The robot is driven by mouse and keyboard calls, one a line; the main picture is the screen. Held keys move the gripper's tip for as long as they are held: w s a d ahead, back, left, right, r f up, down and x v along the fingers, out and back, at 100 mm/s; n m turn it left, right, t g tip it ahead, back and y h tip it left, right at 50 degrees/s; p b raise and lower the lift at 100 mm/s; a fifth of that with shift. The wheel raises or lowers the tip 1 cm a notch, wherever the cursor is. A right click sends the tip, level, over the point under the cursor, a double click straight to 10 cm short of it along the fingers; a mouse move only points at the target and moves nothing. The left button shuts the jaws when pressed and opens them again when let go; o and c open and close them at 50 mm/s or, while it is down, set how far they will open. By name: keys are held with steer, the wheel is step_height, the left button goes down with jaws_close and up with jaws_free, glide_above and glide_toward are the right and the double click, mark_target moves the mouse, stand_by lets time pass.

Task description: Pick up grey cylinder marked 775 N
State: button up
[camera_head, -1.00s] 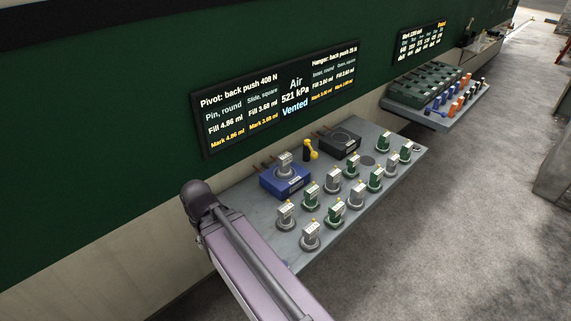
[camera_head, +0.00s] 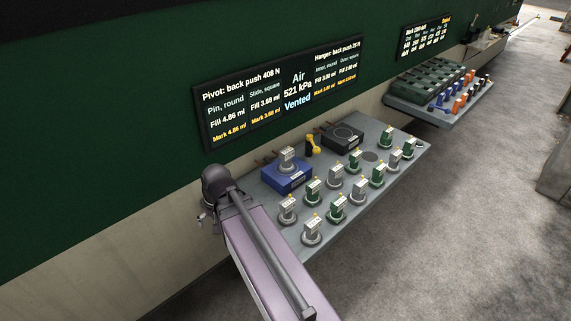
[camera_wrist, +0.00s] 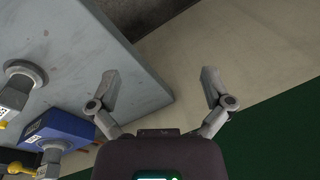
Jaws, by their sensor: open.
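Several grey and green cylinders with pale label blocks stand on a grey shelf (camera_head: 350,222) in the head view. Grey ones include a front-left cylinder (camera_head: 288,212), a front cylinder (camera_head: 312,232) and one on the blue box (camera_head: 287,160). Their marks are too small to read, so I cannot tell which is 775 N. My gripper is mostly hidden behind my arm in the head view. In the wrist view my gripper (camera_wrist: 161,85) is open and empty, over the shelf edge and pale wall. A grey cylinder (camera_wrist: 24,74) shows at the left, apart from the fingers.
The blue box (camera_head: 284,182) and a dark box (camera_head: 342,138) stand at the back of the shelf, with a yellow item (camera_head: 312,146) between them. Display panels (camera_head: 285,92) hang on the green wall above. A second shelf (camera_head: 440,118) lies farther right. Open floor lies in front.

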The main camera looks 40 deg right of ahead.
steer(key=w+d+m+t+y+b, duration=0.2)
steer(key=w+d+m+t, duration=0.15)
steer(key=d+m, duration=0.5)
steer(key=m+t+h+b, duration=0.3)
steer(key=m+t, duration=0.6)
steer(key=m, duration=1.3)
glide_toward(290, 152)
steer(key=s+b, duration=0.1)
steer(key=s, duration=0.1)
steer(key=shift+d+r+y, duration=0.25)
steer(key=shift+r+y, duration=0.05)
steer(key=shift+r, duration=0.15)
steer(key=shift+w, duration=0.1)
steer(key=b+x, duration=0.3)
steer(key=x, duration=0.4)
steer(key=shift+w+f, duration=0.35)
steer(key=shift+w, duration=0.4)
